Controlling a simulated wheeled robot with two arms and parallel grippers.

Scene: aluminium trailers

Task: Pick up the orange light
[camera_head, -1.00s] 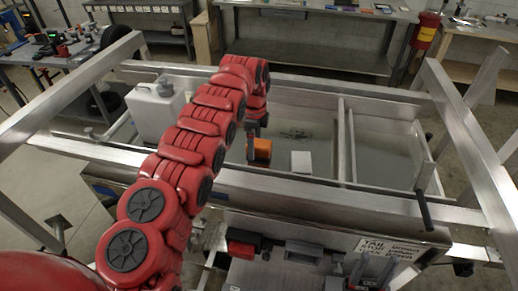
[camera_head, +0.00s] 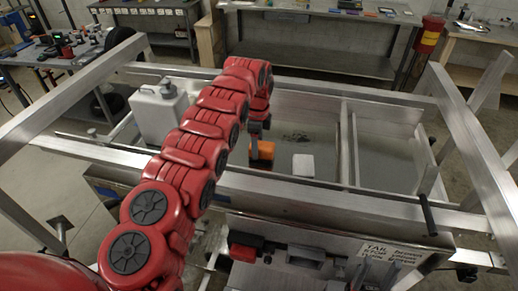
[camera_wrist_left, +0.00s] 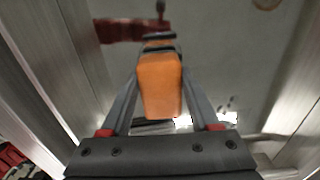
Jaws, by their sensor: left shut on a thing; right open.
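The orange light (camera_head: 264,151) is in the trailer bed, left of a small white block. My left gripper (camera_head: 256,146) reaches down to it from above, and its fingers are shut on it. In the left wrist view the orange light (camera_wrist_left: 160,86) sits between the two fingers, with a dark band at its far end. I cannot tell whether it touches the bed floor. My right gripper (camera_head: 372,270) shows small and dark at the bottom edge, open and apart from the light.
The small white block (camera_head: 303,165) lies close to the light. A white jug (camera_head: 158,110) stands in the left of the bed. Aluminium rails (camera_head: 300,190) surround the bed, and a divider (camera_head: 348,145) stands to the right. Workbenches line the back wall.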

